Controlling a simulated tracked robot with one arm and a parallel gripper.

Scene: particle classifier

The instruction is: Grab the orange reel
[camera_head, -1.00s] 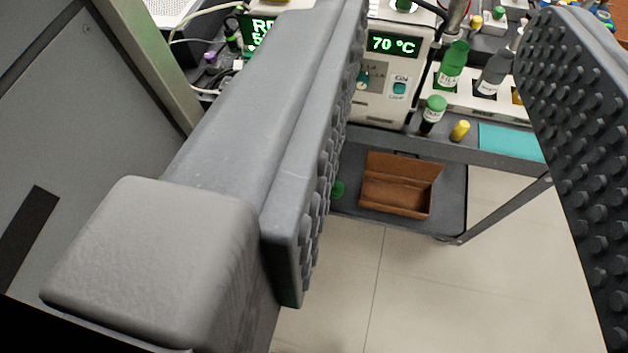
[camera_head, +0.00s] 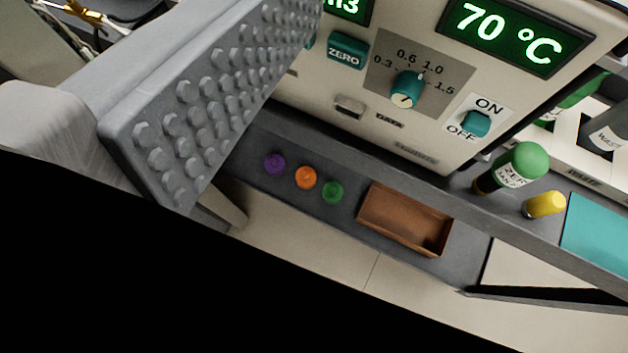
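The orange reel (camera_head: 306,177) is a small round disc on the lower grey shelf of the cart. It lies in a row between a purple reel (camera_head: 275,163) at its left and a green reel (camera_head: 333,192) at its right, with small gaps. One studded grey finger of my gripper (camera_head: 215,100) shows at the upper left, much nearer the camera than the reel. Its pad faces right with nothing against it. The other finger is out of view, and my gripper holds nothing visible.
A brown open box (camera_head: 405,220) stands right of the reels on the same shelf. Black fills the lower left.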

